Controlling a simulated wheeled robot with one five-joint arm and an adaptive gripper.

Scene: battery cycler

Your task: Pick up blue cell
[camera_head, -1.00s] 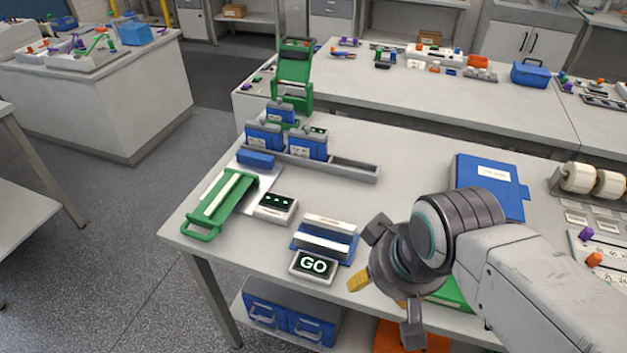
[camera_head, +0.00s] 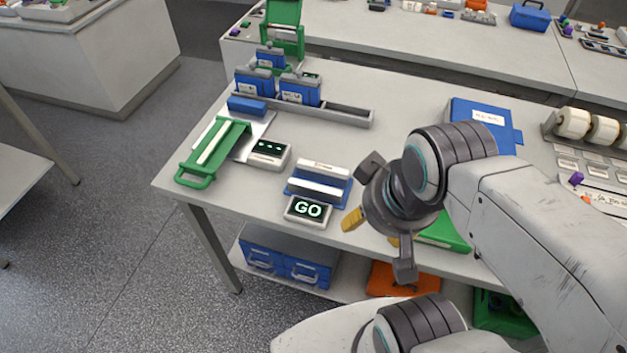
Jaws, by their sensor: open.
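Two blue cells with white labels stand upright in a long grey rack at the back left of the table, one on the left (camera_head: 254,84) and one on the right (camera_head: 299,91). A third similar blue cell (camera_head: 270,58) stands behind them. A low plain blue block (camera_head: 247,105) lies just in front of the rack. I cannot tell which of these is the blue cell meant. My gripper (camera_head: 376,217) is open and empty near the table's front edge, right of the GO display and well apart from the blue cells.
A blue binder (camera_head: 485,122) lies behind my arm. The table's middle is clear.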

